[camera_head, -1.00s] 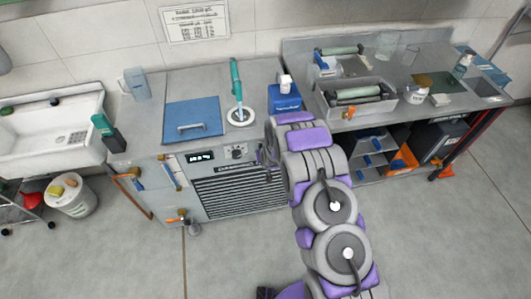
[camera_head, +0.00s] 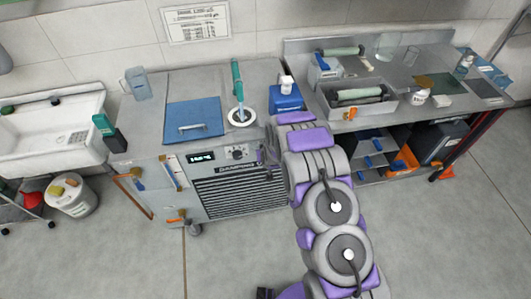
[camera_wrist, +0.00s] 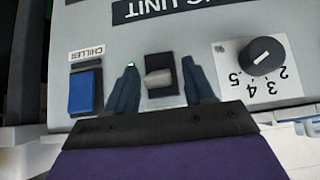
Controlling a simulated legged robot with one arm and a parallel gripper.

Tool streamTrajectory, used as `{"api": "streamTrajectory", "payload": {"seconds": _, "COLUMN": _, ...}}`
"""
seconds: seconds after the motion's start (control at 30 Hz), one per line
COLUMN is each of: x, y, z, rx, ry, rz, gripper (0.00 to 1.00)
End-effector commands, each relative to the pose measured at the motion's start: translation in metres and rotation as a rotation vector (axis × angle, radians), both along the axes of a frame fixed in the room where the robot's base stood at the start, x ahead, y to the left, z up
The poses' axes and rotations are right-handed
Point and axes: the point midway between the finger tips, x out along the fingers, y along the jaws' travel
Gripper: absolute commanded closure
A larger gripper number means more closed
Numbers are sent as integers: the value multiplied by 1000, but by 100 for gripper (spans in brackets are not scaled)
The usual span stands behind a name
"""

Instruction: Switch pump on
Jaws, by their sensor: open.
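The cooling unit (camera_head: 240,188) stands in the middle of the head view, with a small display (camera_head: 201,157) and a dial (camera_head: 237,153) on its front. My gripper (camera_wrist: 159,66) is open in the wrist view, its two dark fingers on either side of a grey toggle switch (camera_wrist: 159,77) on a black plate. I cannot tell whether they touch it. No pump label is readable. A blue rocker switch (camera_wrist: 85,92) labelled CHILLER is left of the fingers. The numbered dial (camera_wrist: 262,56) is right of them. In the head view my gripper (camera_head: 263,156) is small, at the unit's front.
A blue lid (camera_head: 194,118) with a handle, a round white port with a green handle (camera_head: 237,78) and a blue container (camera_head: 285,98) are on top. A sink (camera_head: 50,130) is left; a workbench (camera_head: 440,65) with trays is right. The front floor is clear.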

Motion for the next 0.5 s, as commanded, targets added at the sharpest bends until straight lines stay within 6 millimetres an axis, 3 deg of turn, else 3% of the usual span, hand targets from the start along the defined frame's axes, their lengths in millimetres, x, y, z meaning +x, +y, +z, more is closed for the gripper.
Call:
{"api": "streamTrajectory", "payload": {"seconds": 0.17, "x": -6, "y": -2, "z": 9, "rx": 0, "ry": 0, "rz": 0, "gripper": 47}}
{"api": "streamTrajectory", "payload": {"seconds": 0.5, "x": -41, "y": -11, "z": 50, "rx": -1, "ry": 1, "rz": 1, "gripper": 47}}
